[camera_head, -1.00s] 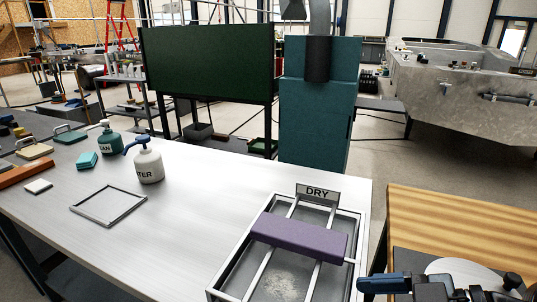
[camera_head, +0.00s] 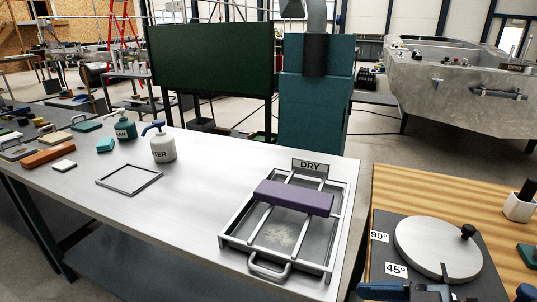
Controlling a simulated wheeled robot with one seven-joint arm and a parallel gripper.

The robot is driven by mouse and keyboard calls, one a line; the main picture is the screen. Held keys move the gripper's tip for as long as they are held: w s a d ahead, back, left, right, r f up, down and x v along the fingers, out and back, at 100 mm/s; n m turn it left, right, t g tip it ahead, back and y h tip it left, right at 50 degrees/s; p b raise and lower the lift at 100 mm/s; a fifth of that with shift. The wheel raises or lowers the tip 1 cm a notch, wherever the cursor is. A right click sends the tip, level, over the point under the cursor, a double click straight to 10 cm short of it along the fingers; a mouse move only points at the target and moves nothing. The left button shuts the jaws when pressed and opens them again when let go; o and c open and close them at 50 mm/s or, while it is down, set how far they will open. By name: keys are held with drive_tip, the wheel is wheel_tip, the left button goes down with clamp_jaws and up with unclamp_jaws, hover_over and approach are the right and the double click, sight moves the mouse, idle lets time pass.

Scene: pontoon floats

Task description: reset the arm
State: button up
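Blue and dark parts of my own arm show along the bottom right edge of the head view, in front of the wooden bench (camera_head: 395,195). The fingers of my gripper are not in view, so I cannot see whether they are open or hold anything. A metal tray (camera_head: 232,238) marked by a DRY sign (camera_head: 309,169) sits on the grey table (camera_head: 215,195). A purple block (camera_head: 293,198) lies across the tray's bars.
A round plate (camera_head: 430,245) with angle labels is on the wooden bench, beside a white cup (camera_head: 518,208). A white bottle (camera_head: 163,149), a teal bottle (camera_head: 125,130) and a flat metal frame (camera_head: 129,180) are on the table. The table's middle is clear.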

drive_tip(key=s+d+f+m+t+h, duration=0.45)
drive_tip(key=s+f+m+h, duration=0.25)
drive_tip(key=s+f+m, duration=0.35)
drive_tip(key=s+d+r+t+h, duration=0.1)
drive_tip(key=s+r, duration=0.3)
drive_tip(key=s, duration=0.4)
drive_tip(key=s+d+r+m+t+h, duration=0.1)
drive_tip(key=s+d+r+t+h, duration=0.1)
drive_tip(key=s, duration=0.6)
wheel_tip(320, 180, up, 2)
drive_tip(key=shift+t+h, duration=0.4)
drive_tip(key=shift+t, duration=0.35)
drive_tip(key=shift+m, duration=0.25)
